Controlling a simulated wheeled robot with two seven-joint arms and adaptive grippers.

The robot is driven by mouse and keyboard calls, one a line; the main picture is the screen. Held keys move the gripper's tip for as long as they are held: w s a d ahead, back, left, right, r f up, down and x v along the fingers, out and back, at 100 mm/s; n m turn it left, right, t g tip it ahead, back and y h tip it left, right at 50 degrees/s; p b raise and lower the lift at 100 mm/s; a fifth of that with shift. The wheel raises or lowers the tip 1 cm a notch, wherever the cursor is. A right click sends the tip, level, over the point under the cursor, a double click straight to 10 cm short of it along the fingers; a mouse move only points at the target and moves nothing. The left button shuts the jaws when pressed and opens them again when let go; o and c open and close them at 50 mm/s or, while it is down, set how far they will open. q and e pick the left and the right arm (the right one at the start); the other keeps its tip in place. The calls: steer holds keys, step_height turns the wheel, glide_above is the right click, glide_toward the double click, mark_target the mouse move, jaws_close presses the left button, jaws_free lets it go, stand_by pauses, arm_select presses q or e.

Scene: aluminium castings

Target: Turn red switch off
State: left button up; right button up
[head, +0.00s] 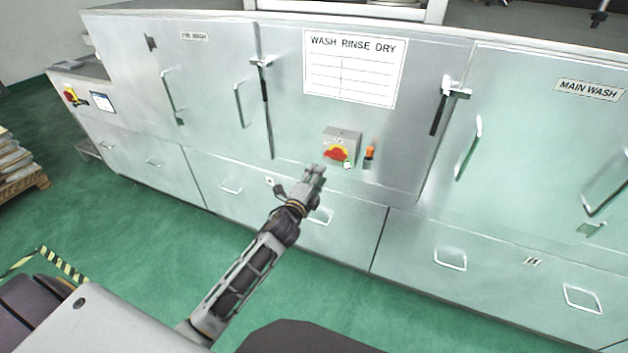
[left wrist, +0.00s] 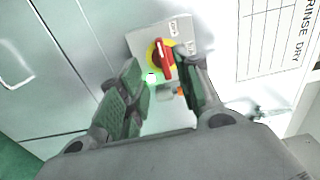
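The red switch (head: 337,153) is a red rotary handle on a yellow disc, on a grey box on the front of the steel washing machine. In the left wrist view the red handle (left wrist: 165,58) stands nearly upright in the picture, leaning a little. My left gripper (head: 316,170) is just below and left of the switch box in the head view. In the left wrist view its two fingers (left wrist: 160,80) are apart with nothing held between them, and the switch shows beyond and between the tips. I cannot tell whether a finger touches the box. My right gripper is in neither view.
An orange-topped fitting (head: 370,152) and a small green light (head: 347,165) sit close to the switch. Door latches (head: 439,105) and handles stick out from the panels. Another red and yellow switch (head: 70,95) is at far left. Green floor lies clear before the machine.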

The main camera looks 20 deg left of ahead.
arm_select(q)
steer(key=shift+s, duration=0.9)
steer(key=shift+n, duration=0.3)
